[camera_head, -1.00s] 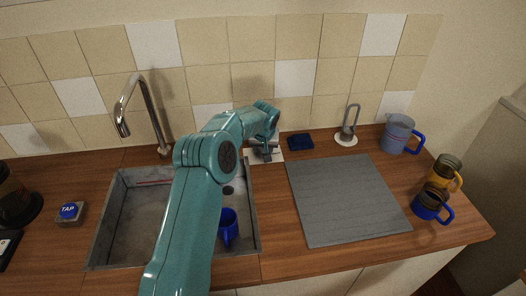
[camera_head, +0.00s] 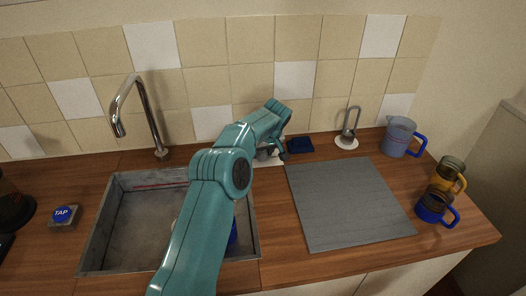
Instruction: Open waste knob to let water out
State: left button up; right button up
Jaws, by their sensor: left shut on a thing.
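My left arm reaches from the bottom across the sink to the counter behind its right corner. My left gripper (camera_head: 270,151) is down at a small white base plate (camera_head: 267,162) there, just left of a dark blue sponge. It is shut on the waste knob, which its fingers and wrist mostly hide. The grey metal sink (camera_head: 137,214) is left of my arm, with a reddish line on its back wall. My arm hides the drain. A blue mug (camera_head: 233,239) in the sink shows only partly behind my arm. My right gripper is not in view.
A curved tap (camera_head: 155,128) stands behind the sink, and a blue TAP button (camera_head: 63,214) is at left. A grey mat (camera_head: 347,205), dark blue sponge (camera_head: 300,145), upright metal handle (camera_head: 349,128), blue jug (camera_head: 398,138) and two mugs (camera_head: 434,207) are on the right.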

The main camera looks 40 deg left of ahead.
pick_arm(q)
jog(key=shift+r, duration=0.1)
jog(key=o, duration=1)
jog(key=shift+o, duration=0.2)
jog(key=b+v, duration=0.1)
jog(key=v, duration=1.5)
jog(key=shift+r, duration=0.2)
jog(key=shift+d, duration=0.15)
